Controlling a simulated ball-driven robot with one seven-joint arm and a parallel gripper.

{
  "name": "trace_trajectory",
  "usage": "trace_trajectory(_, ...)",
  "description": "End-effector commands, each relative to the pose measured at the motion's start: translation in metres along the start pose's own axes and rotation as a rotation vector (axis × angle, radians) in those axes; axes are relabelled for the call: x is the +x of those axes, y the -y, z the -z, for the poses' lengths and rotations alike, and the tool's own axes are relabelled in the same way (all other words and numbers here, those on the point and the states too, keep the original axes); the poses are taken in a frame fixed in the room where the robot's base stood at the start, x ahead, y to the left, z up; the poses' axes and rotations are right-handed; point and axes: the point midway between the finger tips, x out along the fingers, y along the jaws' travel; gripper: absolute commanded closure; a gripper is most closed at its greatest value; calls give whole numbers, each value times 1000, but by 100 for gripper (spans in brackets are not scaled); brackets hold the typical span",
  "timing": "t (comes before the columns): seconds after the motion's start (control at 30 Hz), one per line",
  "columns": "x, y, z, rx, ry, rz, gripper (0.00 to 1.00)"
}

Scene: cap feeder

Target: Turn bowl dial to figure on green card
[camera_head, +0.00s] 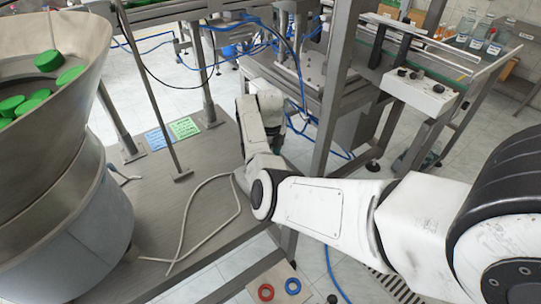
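The green card (184,128) lies flat on the steel table beside a blue card (157,139). Both carry print too small to read. The steel feeder bowl (55,110) fills the left side and holds several green caps (48,60). A white control box (420,91) with dark knobs stands at the upper right; I cannot tell whether one is the bowl dial. My white arm reaches in from the right, and its end is over the table's right part, right of the cards. My gripper (276,140) is mostly hidden by my arm, so its fingers cannot be made out.
A thin post (157,95) with a foot stands on the table near the cards. A pale cable (190,215) loops across the table. A red ring (265,292) and a blue ring (293,285) are at the bottom. Blue hoses hang around the machine frame behind my arm.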

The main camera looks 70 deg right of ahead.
Motion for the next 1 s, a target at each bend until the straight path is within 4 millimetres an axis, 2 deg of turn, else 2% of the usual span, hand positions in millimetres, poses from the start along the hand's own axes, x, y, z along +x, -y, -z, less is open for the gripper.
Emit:
trace_trajectory(0.3, -59, 0, -1, 2, 5, 2, 46)
trace_trajectory(0.5, -88, 0, -1, 1, 3, 1, 46)
trace_trajectory(0.7, -98, 0, 0, 1, 1, 0, 46)
trace_trajectory(1.0, -98, 0, 0, 1, 1, 0, 46)
